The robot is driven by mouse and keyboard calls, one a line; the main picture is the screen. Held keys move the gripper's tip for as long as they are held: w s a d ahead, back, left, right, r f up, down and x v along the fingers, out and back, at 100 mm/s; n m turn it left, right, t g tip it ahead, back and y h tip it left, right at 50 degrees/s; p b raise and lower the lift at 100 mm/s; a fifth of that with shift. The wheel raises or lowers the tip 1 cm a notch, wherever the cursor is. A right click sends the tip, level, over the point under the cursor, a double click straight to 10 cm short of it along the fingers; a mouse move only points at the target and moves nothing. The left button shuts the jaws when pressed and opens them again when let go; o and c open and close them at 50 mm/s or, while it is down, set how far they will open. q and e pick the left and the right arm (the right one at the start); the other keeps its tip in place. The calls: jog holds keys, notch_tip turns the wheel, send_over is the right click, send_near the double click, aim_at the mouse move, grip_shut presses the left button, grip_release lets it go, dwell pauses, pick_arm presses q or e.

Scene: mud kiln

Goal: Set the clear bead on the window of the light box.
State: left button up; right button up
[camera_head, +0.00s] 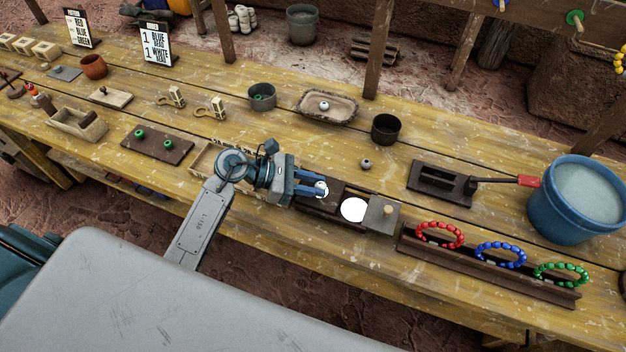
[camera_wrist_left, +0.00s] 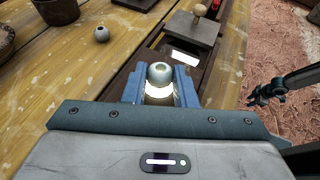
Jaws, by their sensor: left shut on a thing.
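My left gripper (camera_head: 318,190) is shut on a small round bead (camera_head: 321,185). In the left wrist view, the bead (camera_wrist_left: 159,73) is pale and glossy, held between the blue fingertips with its hole facing up. A bright glow shows just below it. The light box (camera_head: 318,206) is a dark low box under and beyond the fingertips. Its round white lit window (camera_head: 353,209) is just right of the gripper, apart from the bead in the head view. The window also shows in the left wrist view (camera_wrist_left: 185,57).
A grey block with a knob (camera_head: 382,213) stands right beside the window. A loose grey bead (camera_head: 365,163) lies behind the box. A rack (camera_head: 485,268) with red, blue and green bead rings is at right. A dark cup (camera_head: 386,129) and bead tray (camera_head: 327,104) stand behind.

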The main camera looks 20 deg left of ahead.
pick_arm(q)
jog(key=shift+f, duration=0.3)
jog(key=o, duration=1)
pick_arm(e)
jog(key=shift+a+f, duration=0.15)
jog(key=shift+a, duration=0.25)
jog(key=shift+d, duration=0.1)
pick_arm(q)
jog(key=shift+r, duration=0.15)
jog(key=shift+a, duration=0.2)
jog(key=b+v, duration=0.4)
jog(key=v, duration=0.6)
jog(key=shift+s+a, duration=0.15)
jog(key=shift+a, duration=0.05)
jog(key=shift+s+a+r, duration=0.2)
jog(key=shift+a+r, duration=0.15)
jog(key=shift+a, duration=0.15)
pick_arm(e)
jog(key=f, duration=0.3)
jog(key=shift+w+f, duration=0.3)
jog(key=shift+w, duration=0.1)
